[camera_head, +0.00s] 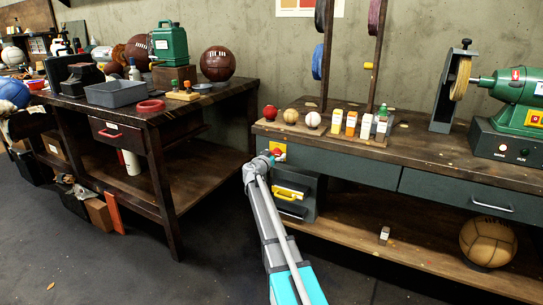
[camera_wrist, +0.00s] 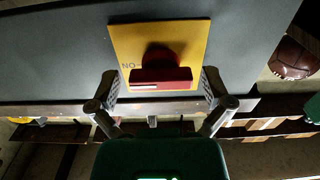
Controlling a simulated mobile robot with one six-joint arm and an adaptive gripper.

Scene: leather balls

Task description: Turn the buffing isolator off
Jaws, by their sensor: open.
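The buffing isolator is a yellow plate (camera_head: 280,147) with a red rotary knob (camera_head: 277,153) on the front left of the grey-fronted workbench. In the wrist view the knob (camera_wrist: 160,74) has its bar lying level across the picture. A white line runs along the bar's left part, near letters that look like an upside-down "ON" on the plate (camera_wrist: 191,40). My gripper (camera_head: 268,159) is at the knob. Its open fingers (camera_wrist: 160,88) stand on either side of the bar in the wrist view. I cannot tell whether they touch it.
Balls and small bottles stand on a board (camera_head: 322,130) above. A green buffing machine (camera_head: 520,100) sits at the right. A second table (camera_head: 150,118) stands left, with clear floor between.

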